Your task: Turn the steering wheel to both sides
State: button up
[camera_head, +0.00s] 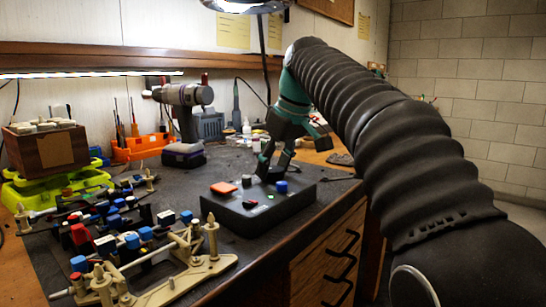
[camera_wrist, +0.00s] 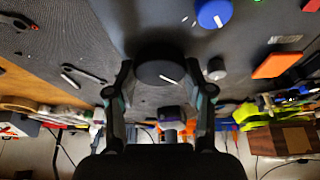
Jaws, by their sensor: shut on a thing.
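My gripper (camera_head: 268,168) reaches down to the far part of a dark control box (camera_head: 240,215) on the workbench. In the wrist view my gripper (camera_wrist: 160,68) has one finger on each side of a round black knob (camera_wrist: 158,73) with a white mark, which I take for the steering wheel. The fingers are shut on its sides. In the head view the fingers largely hide this knob.
The box also carries a blue knob (camera_head: 281,187), a small grey knob (camera_head: 246,180) and an orange-red button (camera_head: 223,188). A tan car chassis (camera_head: 170,280) and several loose parts lie to the left. A drill (camera_head: 185,115) stands behind.

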jog(key=shift+n, duration=0.6)
jog(key=o, duration=1.2)
jog(key=shift+f, duration=0.1)
jog(key=shift+c, duration=0.2)
jog(key=v, duration=0.7)
jog(key=shift+r, duration=0.25)
jog(key=shift+w+d, duration=0.1)
jog(key=shift+d, duration=0.05)
